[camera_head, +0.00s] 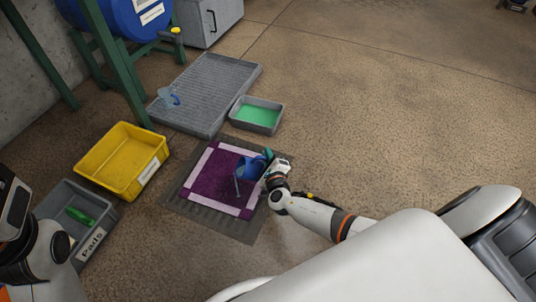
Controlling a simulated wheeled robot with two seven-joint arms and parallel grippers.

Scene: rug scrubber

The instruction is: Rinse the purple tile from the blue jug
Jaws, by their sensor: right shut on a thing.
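The purple tile (213,174), a carpet-like square with a pale pink border, lies flat on a grey ribbed mat (190,207) on the floor. The blue jug (247,168) is over the tile's right part and looks tilted to the left. A thin grey-blue streak runs down at its left side; I cannot tell whether it is a spout or water. My right gripper (269,166) is shut on the jug from the right, its fingers partly hidden. My left arm shows at the lower left edge, but its fingertips are out of view.
A yellow bin (124,160) and a grey pads bin (101,212) with a green item stand left. Behind are a grey grated tray (205,92) with a light-blue item (169,97), a green-filled tub (257,115) and a blue drum (120,15) on a green frame. Floor at right is clear.

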